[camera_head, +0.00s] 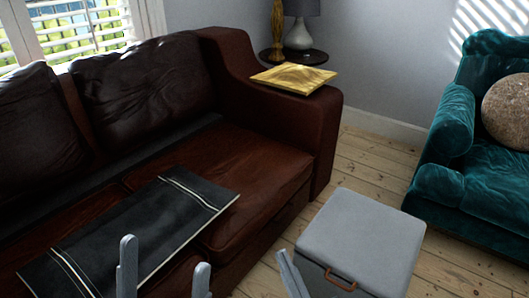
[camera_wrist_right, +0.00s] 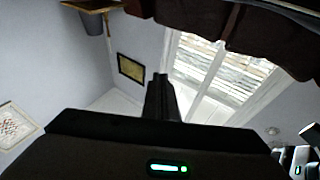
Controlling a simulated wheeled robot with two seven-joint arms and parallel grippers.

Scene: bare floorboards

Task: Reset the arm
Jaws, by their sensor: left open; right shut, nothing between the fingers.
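My left gripper (camera_head: 164,272) shows at the bottom of the head view, its two grey fingers apart and nothing between them. It is in front of the brown leather sofa, near the dark cloth. My right gripper (camera_head: 290,274) shows at the bottom edge, right of the left one, beside the grey box stool. In the right wrist view its dark fingers (camera_wrist_right: 160,97) are together with nothing held. That view is upside down, facing a wall and a window. Most of both arms is out of frame.
The brown sofa (camera_head: 240,160) fills the left, with a dark cloth (camera_head: 140,235) on its seat and a yellow tray (camera_head: 292,78) on its arm. The grey stool (camera_head: 362,235) stands close on the right. A teal armchair (camera_head: 465,185) is beyond, with bare floor between.

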